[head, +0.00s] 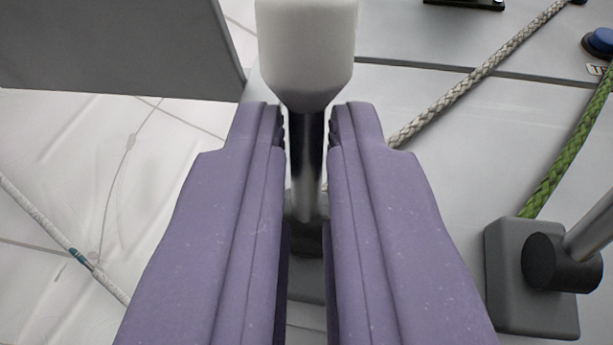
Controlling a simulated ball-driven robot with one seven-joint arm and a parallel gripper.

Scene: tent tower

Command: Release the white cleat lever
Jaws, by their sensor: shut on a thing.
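The white cleat lever shows in the head view as a white knob (307,45) on a dark metal shaft (307,150). My gripper (308,130) has its two purple fingers on either side of the shaft, just below the knob, and is shut on it. The foot of the lever is mostly hidden between and behind the fingers. A white rope (480,75) runs from the upper right down towards the lever and passes behind the right finger.
To the right, a second cleat (530,280) has a grey base, a dark pivot and a metal shaft leaving the frame; a green rope (570,140) runs to it. A blue button (599,41) sits at the upper right. A grey panel (110,45) stands upper left; a thin cord (60,235) crosses below.

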